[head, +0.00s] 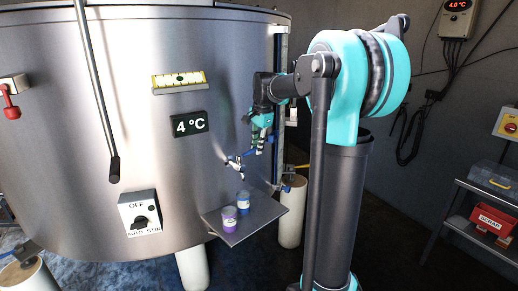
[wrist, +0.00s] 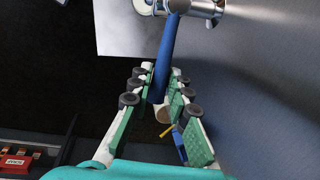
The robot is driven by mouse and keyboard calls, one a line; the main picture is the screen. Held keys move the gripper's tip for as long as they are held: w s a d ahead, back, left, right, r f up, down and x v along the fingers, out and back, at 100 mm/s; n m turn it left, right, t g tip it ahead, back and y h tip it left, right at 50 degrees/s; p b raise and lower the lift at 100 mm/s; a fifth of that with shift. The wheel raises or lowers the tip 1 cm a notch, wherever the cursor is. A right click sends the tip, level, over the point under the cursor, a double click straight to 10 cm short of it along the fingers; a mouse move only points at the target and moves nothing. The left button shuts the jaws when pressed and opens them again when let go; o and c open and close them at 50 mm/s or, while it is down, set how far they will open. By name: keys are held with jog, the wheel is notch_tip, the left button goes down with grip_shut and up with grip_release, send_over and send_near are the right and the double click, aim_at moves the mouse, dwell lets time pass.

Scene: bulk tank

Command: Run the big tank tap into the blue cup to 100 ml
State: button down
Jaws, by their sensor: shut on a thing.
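The big steel tank (head: 150,120) fills the left of the head view, with its tap (head: 236,163) low on the front. The tap's steel body (wrist: 204,8) is at the top of the wrist view. My gripper (wrist: 161,80) has its fingers either side of the tap's blue lever (wrist: 166,62) and is shut on it. In the head view my gripper (head: 256,147) is just above and right of the tap. The blue cup (head: 243,201) stands upright on a shelf (head: 262,213) below the tap. Its fill level is too small to read, and no stream is clear.
A purple cup (head: 229,220) stands on the shelf near the blue cup. A cart (head: 480,215) with a red scrap box (head: 494,220) stands far right.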

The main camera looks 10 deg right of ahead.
jog(key=shift+w+a+n, duration=0.25)
jog(key=shift+w+n, duration=0.25)
jog(key=shift+n, duration=0.3)
jog(key=c, duration=1.4)
grip_release()
jog(key=r, duration=0.4)
jog(key=s+d+r, duration=0.1)
jog(key=r, duration=0.3)
jog(key=s+r, duration=0.1)
jog(key=r, duration=0.2)
jog(key=shift+d+r, duration=0.15)
jog(key=shift+r, duration=0.25)
jog(key=s+d+f+n, duration=0.1)
jog(key=s+f+n, duration=0.2)
jog(key=s+f, duration=0.6)
jog(key=s+d+f+n+t, duration=0.1)
jog(key=s+f+n, duration=0.3)
jog(key=s+f, duration=0.6)
jog(key=s+d+f+n+t+h, duration=0.1)
jog(key=s+f+n, duration=0.3)
jog(key=s+f, duration=0.5)
notch_tip(320, 180, down, 6)
jog(key=shift+s, duration=0.15)
